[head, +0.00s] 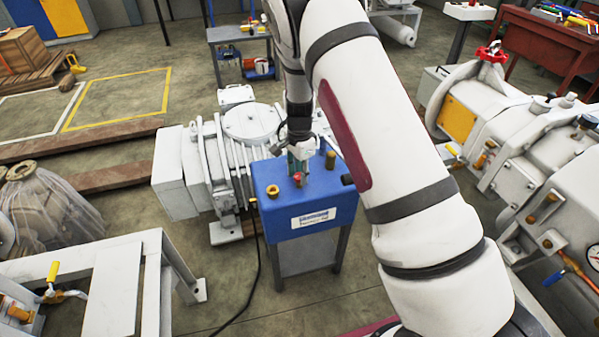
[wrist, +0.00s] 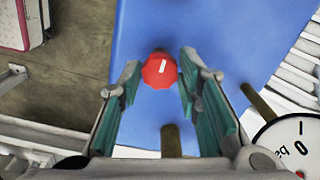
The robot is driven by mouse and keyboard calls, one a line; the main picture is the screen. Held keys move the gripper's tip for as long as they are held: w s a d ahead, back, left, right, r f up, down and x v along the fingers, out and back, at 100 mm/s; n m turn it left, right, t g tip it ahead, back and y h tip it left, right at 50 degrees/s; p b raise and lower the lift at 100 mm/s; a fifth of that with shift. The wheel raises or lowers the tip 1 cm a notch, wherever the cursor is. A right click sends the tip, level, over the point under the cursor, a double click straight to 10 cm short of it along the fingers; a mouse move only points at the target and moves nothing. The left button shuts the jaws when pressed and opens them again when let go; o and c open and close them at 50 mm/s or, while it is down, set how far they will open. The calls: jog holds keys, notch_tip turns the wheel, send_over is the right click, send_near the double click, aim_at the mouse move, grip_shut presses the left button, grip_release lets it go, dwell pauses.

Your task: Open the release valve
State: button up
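The release valve appears to be the red faceted knob (wrist: 159,71) with a white mark, on top of the blue box (wrist: 215,40). In the head view the red knob (head: 297,178) shows small on the blue box (head: 312,201), just below my gripper (head: 298,162). In the wrist view my gripper (wrist: 159,80) is open, with teal-padded fingers. The knob lies between the fingertips in the picture, with a gap on each side. I cannot tell whether the fingertips are level with it or above it. Nothing is held.
A brass post (wrist: 171,140) stands between the fingers, nearer the palm. Another brass post (wrist: 262,104) and a pressure gauge (wrist: 290,145) are to the right. In the head view a brass ring fitting (head: 272,191) sits on the box's left. A white pump (head: 250,123) stands behind the box.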

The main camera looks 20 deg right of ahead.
jog(key=c, duration=0.5)
jog(key=shift+o, duration=0.2)
jog(key=shift+n, duration=0.3)
jog(key=n, duration=0.3)
jog(key=shift+n, duration=0.3)
jog(key=n+b, duration=0.1)
jog(key=n, duration=0.3)
jog(key=shift+n, duration=0.3)
jog(key=n, duration=0.9)
jog(key=shift+n, duration=0.3)
